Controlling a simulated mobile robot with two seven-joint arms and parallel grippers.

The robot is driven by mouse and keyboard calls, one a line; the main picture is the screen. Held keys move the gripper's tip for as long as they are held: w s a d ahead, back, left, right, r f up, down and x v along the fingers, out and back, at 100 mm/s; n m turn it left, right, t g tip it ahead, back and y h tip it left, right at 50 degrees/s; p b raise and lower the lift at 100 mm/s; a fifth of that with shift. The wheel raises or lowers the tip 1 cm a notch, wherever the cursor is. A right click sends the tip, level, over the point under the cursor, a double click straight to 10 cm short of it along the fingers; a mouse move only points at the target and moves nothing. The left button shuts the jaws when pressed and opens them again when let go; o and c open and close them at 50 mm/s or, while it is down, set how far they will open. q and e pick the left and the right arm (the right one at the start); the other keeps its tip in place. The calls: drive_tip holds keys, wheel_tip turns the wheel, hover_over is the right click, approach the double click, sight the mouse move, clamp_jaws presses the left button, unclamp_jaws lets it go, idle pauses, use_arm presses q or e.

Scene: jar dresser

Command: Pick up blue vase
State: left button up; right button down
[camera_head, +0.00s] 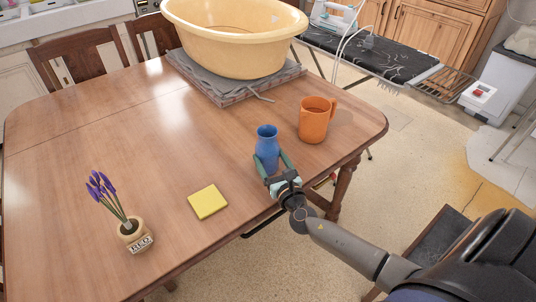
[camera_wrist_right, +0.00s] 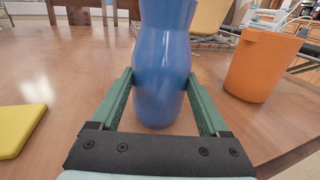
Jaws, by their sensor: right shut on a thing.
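The blue vase (camera_head: 266,146) stands upright near the right front edge of the wooden table. My right gripper (camera_head: 269,170) reaches in from the lower right, with its green fingers on both sides of the vase. In the right wrist view the vase (camera_wrist_right: 163,70) fills the space between the two fingers (camera_wrist_right: 162,100), which are shut on its body. Its base appears to be at the tabletop; I cannot tell whether it is touching. The vase's top is cut off in the wrist view. My left gripper is not in view.
An orange mug (camera_head: 314,120) stands just right of and behind the vase. A yellow square block (camera_head: 207,202) lies to the left, with a potted purple plant (camera_head: 134,233) beyond it. A yellow basin (camera_head: 235,50) sits at the back. The table (camera_head: 120,140) has clear room at left-centre.

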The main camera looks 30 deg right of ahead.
sight(271, 150)
drive_tip(key=shift+r, duration=0.15)
drive_tip(key=shift+r+p, duration=0.35)
drive_tip(key=shift+r, duration=0.15)
wheel_tip(271, 150, up, 2)
drive_tip(key=shift+r+p, duration=0.25)
drive_tip(key=shift+p, duration=0.45)
drive_tip(key=s+r+p, duration=0.1)
drive_tip(key=r, duration=0.1)
drive_tip(key=s+a+r+p, duration=0.1)
drive_tip(key=s, duration=0.1)
drive_tip(key=s+a+r+p, duration=0.1)
drive_tip(key=r, duration=0.1)
drive_tip(key=shift+s+r+p, duration=0.15)
drive_tip(key=shift+r+p, duration=0.15)
drive_tip(key=shift+r, duration=0.05)
drive_tip(key=s+a+r, duration=0.3)
drive_tip(key=s+a, duration=0.1)
drive_tip(key=s, duration=0.4)
drive_tip(key=shift+s+r, duration=0.2)
drive_tip(key=shift+r, duration=0.2)
drive_tip(key=shift+c, duration=1.9)
unclamp_jaws()
clamp_jaws()
